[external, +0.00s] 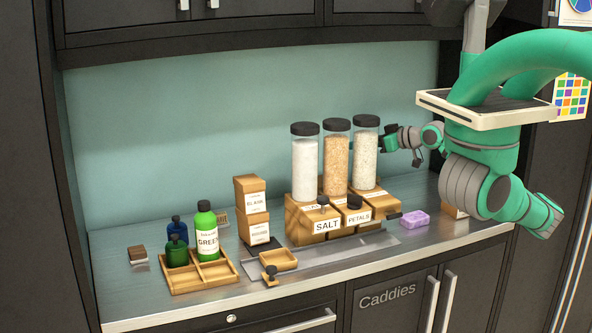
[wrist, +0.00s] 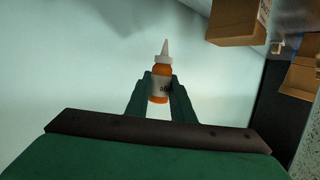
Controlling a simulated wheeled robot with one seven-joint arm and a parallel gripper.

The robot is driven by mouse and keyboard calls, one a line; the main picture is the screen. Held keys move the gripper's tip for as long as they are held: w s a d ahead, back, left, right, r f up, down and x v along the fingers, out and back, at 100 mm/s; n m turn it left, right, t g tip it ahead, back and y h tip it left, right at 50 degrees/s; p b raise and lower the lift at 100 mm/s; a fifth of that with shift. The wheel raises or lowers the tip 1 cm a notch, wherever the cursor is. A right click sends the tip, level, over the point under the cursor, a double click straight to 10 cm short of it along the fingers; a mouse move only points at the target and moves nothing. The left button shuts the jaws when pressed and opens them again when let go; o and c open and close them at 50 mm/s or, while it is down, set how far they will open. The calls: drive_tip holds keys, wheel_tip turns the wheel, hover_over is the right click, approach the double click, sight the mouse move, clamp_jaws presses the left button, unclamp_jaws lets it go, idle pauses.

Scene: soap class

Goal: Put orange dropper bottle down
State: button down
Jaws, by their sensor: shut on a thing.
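The orange dropper bottle (wrist: 160,72) has a white label and a pale pointed tip. In the wrist view it sits between the two green fingers of my gripper (wrist: 160,90), which are shut on it. The wall fills the background behind it. In the external view my gripper (external: 387,144) is beside the rightmost tall jar, above the counter (external: 340,262). The bottle cannot be made out there; the jar or gripper hides it.
Three tall black-capped jars (external: 336,160) stand on wooden dispensers marked salt and petals. A purple soap bar (external: 414,219) lies to their right. A wooden caddy (external: 188,283) at left holds a green bottle (external: 207,235). Stacked boxes (external: 251,205) stand between. Front-left counter has some bare room.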

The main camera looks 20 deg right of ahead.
drive_tip(key=shift+a+f, duration=0.55)
drive_tip(key=shift+f, duration=1.3)
drive_tip(key=shift+a+f, duration=0.5)
drive_tip(key=shift+f, duration=1.35)
drive_tip(key=shift+a+f, duration=0.55)
drive_tip(key=shift+f, duration=1.3)
drive_tip(key=shift+f, duration=0.15)
drive_tip(key=c, duration=1.5)
unclamp_jaws()
drive_tip(key=shift+c, duration=0.2)
drive_tip(key=shift+r, duration=0.2)
drive_tip(key=v, duration=1.2)
